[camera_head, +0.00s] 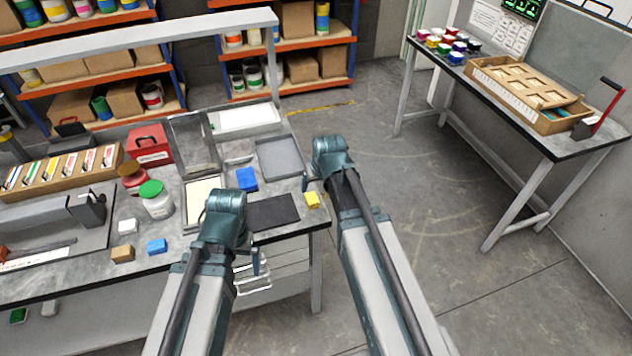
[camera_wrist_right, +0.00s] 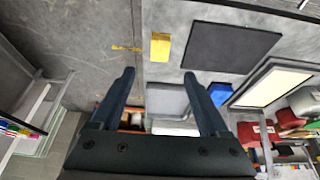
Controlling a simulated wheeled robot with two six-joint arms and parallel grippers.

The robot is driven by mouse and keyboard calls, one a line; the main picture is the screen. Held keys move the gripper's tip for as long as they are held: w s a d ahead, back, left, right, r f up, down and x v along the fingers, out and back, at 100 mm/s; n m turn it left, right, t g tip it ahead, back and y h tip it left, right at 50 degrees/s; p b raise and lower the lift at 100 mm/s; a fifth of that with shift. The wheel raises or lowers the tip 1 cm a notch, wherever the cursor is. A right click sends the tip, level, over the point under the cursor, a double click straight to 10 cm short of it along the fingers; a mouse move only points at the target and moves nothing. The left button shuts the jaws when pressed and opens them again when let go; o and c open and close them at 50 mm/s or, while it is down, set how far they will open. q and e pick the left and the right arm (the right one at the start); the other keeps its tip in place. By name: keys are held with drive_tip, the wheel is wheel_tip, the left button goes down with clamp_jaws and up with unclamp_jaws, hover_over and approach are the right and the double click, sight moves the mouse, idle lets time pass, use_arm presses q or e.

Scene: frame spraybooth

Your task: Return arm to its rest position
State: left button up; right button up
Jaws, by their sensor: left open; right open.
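My right arm reaches up the middle of the head view, with its gripper (camera_head: 312,183) beside the right edge of the grey workbench, near the yellow block (camera_head: 312,200). In the right wrist view the right gripper (camera_wrist_right: 159,74) has its two fingers spread with nothing held between them. The yellow block (camera_wrist_right: 160,46) and the black mat (camera_wrist_right: 232,46) show beyond the fingertips. My left arm comes in from the lower left, and its gripper (camera_head: 256,262) is near the bench's front edge. The left fingers are small and partly hidden by the wrist; no held object shows.
The bench carries a black mat (camera_head: 272,212), blue block (camera_head: 247,179), another blue block (camera_head: 157,246), green-lidded jar (camera_head: 155,200) and red box (camera_head: 150,144). Shelves (camera_head: 290,91) stand behind. A second table (camera_head: 500,125) with a wooden tray (camera_head: 530,100) is at right. Floor between is clear.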

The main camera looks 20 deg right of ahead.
sight(312, 198)
drive_tip(key=shift+f, duration=0.1)
drive_tip(key=b+x, duration=1.1)
drive_tip(key=x, duration=0.1)
drive_tip(key=shift+f, duration=0.1)
idle(0.3)
